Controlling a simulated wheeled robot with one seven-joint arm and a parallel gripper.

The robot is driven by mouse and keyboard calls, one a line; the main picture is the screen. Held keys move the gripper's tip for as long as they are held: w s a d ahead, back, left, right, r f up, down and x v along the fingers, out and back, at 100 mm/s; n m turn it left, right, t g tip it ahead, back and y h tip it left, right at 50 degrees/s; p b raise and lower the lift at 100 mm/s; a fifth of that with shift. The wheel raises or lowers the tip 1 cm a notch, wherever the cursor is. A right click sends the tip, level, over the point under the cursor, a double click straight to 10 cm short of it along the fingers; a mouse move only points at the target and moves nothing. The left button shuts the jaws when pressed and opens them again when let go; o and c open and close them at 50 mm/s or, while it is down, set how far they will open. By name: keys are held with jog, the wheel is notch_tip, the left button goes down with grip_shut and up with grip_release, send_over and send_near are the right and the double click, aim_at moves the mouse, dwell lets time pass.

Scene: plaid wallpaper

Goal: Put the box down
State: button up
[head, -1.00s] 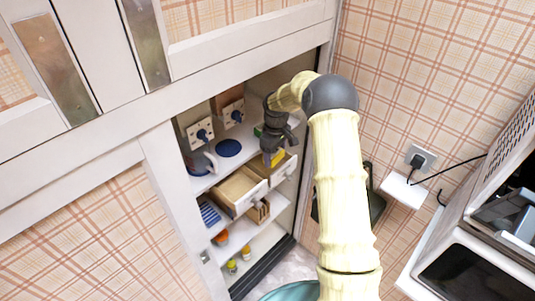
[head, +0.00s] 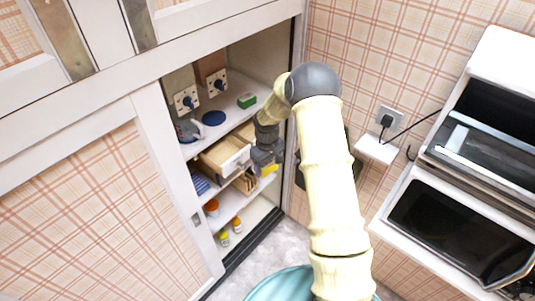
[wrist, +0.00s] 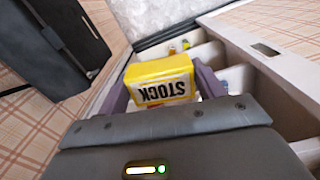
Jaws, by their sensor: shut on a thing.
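The yellow box (wrist: 160,68), with "STOCK" in black letters on a white label, is between the two fingers of my gripper (wrist: 162,88) in the wrist view. My gripper is shut on it. In the head view the yellow box (head: 269,170) shows just below my gripper (head: 266,158), in front of the cupboard's drawers and lower shelves. It appears held in the air; I cannot see anything under it that it rests on. The gripper hides part of the box.
The open cupboard holds a green box (head: 247,101) and a blue disc (head: 214,118) on its upper shelf. An open wooden drawer (head: 222,158) is just left of my gripper. Small jars (head: 237,225) stand low down. A white appliance (head: 440,205) is at right.

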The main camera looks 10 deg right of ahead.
jog(key=s+f+m, duration=0.5)
jog(key=s+f, duration=0.3)
jog(key=s, duration=0.2)
jog(key=shift+s, duration=0.2)
jog(key=shift+d, duration=0.15)
jog(key=shift+s, duration=0.1)
